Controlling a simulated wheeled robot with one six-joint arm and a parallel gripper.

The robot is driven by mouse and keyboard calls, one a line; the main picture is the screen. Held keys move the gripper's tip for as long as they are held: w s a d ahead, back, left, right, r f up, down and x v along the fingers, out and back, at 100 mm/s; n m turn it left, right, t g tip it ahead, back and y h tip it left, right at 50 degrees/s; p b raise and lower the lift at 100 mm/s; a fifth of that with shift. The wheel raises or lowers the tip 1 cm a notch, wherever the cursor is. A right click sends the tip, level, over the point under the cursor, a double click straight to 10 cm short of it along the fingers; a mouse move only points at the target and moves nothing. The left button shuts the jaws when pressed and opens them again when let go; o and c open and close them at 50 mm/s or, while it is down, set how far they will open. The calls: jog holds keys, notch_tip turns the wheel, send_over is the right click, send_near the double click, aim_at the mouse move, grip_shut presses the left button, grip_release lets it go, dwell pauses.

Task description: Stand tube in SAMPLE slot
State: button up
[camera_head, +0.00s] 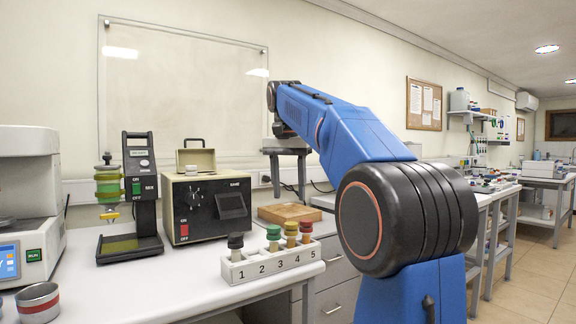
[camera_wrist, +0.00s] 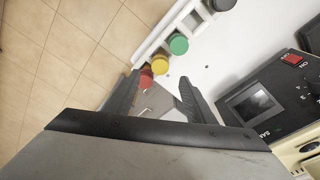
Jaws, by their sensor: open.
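A white rack (camera_head: 272,266) numbered 1 to 5 stands at the front of the bench. It holds tubes with a dark cap (camera_head: 236,241), a green cap (camera_head: 273,233), a yellow cap (camera_head: 291,229) and a red cap (camera_head: 306,227); position 2 looks empty. In the wrist view my gripper (camera_wrist: 159,78) is open. Its fingers appear either side of the red cap (camera_wrist: 146,79) and below the yellow cap (camera_wrist: 160,65); the height gap cannot be told. A beige and black tester (camera_head: 207,207) stands behind the rack; its lettering is only partly readable and no SAMPLE slot is clear.
A black stand (camera_head: 142,190) with a green and amber vessel is left of the tester. A wooden block (camera_head: 289,213) lies behind the rack. A metal cup (camera_head: 38,303) and a white machine (camera_head: 25,200) are at the left. The front bench between them is clear.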

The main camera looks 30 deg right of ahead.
notch_tip(320, 180, up, 7)
jog(key=shift+s+a, duration=0.3)
jog(key=shift+a, duration=0.05)
jog(key=s+a+f+n+t, duration=0.1)
jog(key=s+a+f+n, duration=0.2)
jog(key=s+f, duration=0.6)
jog(key=s+a+f+n+t, duration=0.1)
jog(key=s+a+f+n, duration=0.3)
jog(key=s+f, duration=0.6)
jog(key=s+a+f+n+t+y, duration=0.1)
jog(key=s+a+f, duration=0.6)
jog(key=f, duration=1.7)
jog(key=s+n+t, duration=0.1)
jog(key=s+n, duration=0.1)
jog(key=shift+s+f+n, duration=0.3)
jog(key=shift+s+n, duration=0.1)
jog(key=shift+o, duration=0.5)
